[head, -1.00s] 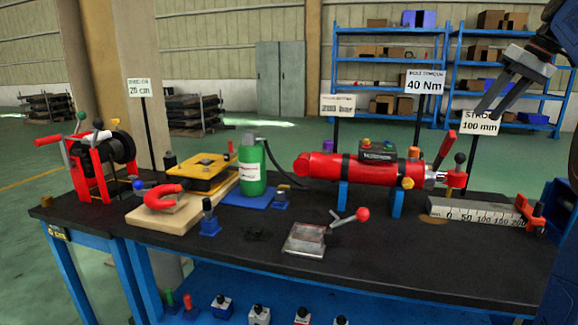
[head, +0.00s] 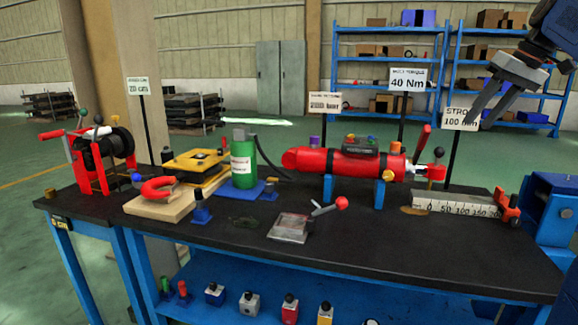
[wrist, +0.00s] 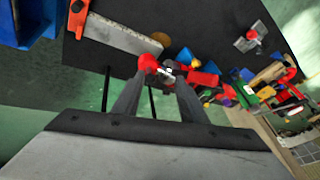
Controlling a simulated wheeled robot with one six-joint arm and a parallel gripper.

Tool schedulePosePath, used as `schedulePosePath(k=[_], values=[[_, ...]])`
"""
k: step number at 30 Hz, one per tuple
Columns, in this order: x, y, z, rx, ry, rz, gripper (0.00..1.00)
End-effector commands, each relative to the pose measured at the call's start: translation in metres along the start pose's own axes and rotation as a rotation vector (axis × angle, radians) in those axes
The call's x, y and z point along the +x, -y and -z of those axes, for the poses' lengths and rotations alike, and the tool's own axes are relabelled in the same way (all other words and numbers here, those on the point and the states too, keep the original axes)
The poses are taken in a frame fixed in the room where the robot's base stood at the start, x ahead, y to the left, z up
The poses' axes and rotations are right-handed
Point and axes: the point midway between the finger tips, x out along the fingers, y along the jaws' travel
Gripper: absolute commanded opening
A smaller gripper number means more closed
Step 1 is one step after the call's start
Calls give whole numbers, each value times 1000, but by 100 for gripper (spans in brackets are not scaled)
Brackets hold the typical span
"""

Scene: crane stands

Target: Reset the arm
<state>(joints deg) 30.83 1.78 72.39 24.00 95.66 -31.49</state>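My gripper (head: 482,119) hangs in the air at the upper right of the head view, in front of the shelves and apart from the bench. It points down and to the left. In the wrist view my gripper (wrist: 161,78) shows its two fingers apart with nothing held between them. A red ball knob (wrist: 149,63) shows beyond the fingertips, by the end of the red cylinder. In the head view the red cylinder (head: 345,161) lies on blue supports on the bench (head: 400,250), below and left of my gripper.
A scale block (head: 455,203) lies at the bench's right end, below my gripper. Sign posts with a 40 Nm sign (head: 409,79) and a 100 mm sign (head: 461,117) stand near it. A green bottle (head: 243,163) and a winch (head: 100,155) stand further left.

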Motion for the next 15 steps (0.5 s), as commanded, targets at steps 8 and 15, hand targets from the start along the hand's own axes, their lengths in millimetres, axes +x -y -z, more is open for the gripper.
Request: schedulePosePath(k=[8, 15], values=[[31, 50, -43, 32, 13, -43, 38], [75, 96, -109, 63, 21, -102, 38]])
